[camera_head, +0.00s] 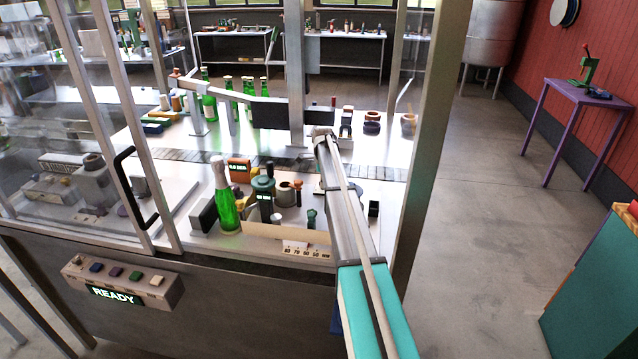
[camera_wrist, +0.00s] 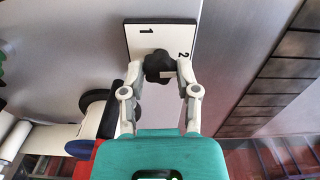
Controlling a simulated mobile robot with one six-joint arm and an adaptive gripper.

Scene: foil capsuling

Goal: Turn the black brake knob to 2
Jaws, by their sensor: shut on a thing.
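The black brake knob (camera_wrist: 158,65) is a lobed knob on a white plate (camera_wrist: 150,38) with a dark border, in the upper middle of the wrist view. The plate carries a "1" at its upper left and a "2" at its right, just beyond the knob. My gripper (camera_wrist: 160,70) has a finger on each side of the knob and is shut on it. No clear pointer shows on the knob, so I cannot tell which number it is set to. In the head view I cannot make out the knob or my gripper's fingers.
In the head view, a green bottle (camera_head: 228,205) stands on the machine bench near my arm. A panel reading READY (camera_head: 113,295) is on the front, below a door with a black handle (camera_head: 135,187). Dark round rollers (camera_wrist: 95,112) lie left of my gripper in the wrist view.

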